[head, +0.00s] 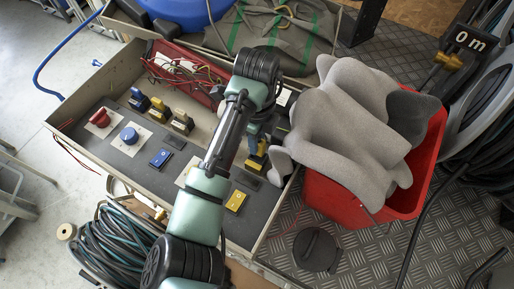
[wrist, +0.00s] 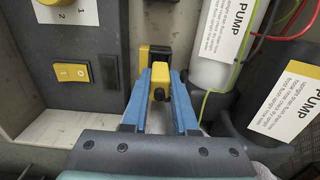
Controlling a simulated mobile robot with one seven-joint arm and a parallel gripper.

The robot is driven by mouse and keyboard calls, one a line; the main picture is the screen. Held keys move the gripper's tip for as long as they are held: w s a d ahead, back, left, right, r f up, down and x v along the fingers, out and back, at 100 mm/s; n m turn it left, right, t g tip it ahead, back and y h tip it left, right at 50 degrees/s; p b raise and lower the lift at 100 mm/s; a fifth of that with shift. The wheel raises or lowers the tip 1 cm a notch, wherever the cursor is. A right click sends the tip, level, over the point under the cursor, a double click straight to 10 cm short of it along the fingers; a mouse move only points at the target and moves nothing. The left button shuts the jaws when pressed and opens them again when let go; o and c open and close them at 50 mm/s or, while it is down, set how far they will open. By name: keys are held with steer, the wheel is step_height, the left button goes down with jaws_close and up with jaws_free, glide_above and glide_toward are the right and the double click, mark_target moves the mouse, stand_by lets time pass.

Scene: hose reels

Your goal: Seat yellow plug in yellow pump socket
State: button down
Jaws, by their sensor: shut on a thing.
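My gripper (wrist: 160,82) is shut on the yellow plug (wrist: 160,74), a small yellow piece with a dark end between the blue fingers in the wrist view. Just beyond it stands a black-and-yellow block (wrist: 154,53), which looks like the yellow pump socket. The fingers and plug overlap the block's near side in the picture; I cannot tell whether plug and socket touch or how deep the plug sits. In the head view my arm reaches over the grey panel, and yellow parts (head: 256,161) show beside my gripper, which is mostly hidden by the arm.
A yellow rocker switch (wrist: 74,73) is left of my fingers. A white pump cylinder (wrist: 213,60) and a dark one (wrist: 250,115) stand close on the right. A red bin (head: 345,207) with grey foam (head: 345,125) is right of the panel. Coiled hoses (head: 115,240) lie front left.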

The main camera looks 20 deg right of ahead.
steer(key=shift+f, duration=1.85)
